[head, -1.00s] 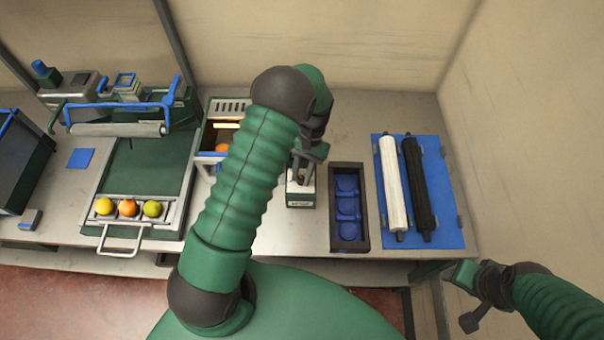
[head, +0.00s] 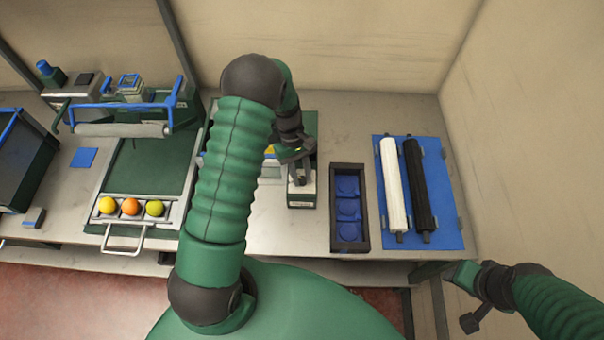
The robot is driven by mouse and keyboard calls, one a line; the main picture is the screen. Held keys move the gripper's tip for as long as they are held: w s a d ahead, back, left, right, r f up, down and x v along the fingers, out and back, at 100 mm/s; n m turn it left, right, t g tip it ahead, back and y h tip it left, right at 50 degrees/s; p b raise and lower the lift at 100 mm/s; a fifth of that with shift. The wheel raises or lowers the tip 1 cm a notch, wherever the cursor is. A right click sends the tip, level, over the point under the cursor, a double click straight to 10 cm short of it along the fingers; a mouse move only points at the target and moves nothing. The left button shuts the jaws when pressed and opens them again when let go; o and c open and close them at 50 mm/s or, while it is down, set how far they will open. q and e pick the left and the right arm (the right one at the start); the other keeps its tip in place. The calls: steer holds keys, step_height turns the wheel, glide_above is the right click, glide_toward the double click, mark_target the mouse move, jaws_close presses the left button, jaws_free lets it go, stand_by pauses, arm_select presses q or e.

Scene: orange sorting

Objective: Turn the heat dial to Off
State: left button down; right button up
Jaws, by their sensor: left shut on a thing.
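A small white-and-green box (head: 301,199) stands on the table right of the middle. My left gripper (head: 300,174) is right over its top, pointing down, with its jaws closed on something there. The dial itself is hidden by the fingers, so I cannot read its setting; what is held appears to be the dial. My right gripper (head: 467,297) is at the lower right, off the table's front edge, empty with its fingers apart.
A dark tray with blue cups (head: 349,246) stands just right of the box. A blue mat (head: 450,220) holds a white and a black roller. At left, a press (head: 150,170) has three fruits in its front tray. My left arm hides the middle of the table.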

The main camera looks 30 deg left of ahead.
arm_select(q)
steer(key=shift+w+a+r+n+t, duration=0.1)
steer(key=shift+n+t, duration=0.25)
steer(key=shift+n, duration=0.45)
steer(key=shift+w+a+n+t, duration=0.1)
steer(key=shift+n+t, duration=0.25)
steer(key=shift+n, duration=0.45)
steer(key=shift+s, duration=0.1)
steer(key=c, duration=1.4)
jaws_free()
steer(key=shift+o, duration=1.2)
steer(key=b+v, duration=0.2)
steer(key=v, duration=1.4)
steer(key=shift+a, duration=0.45)
steer(key=shift+r, duration=0.1)
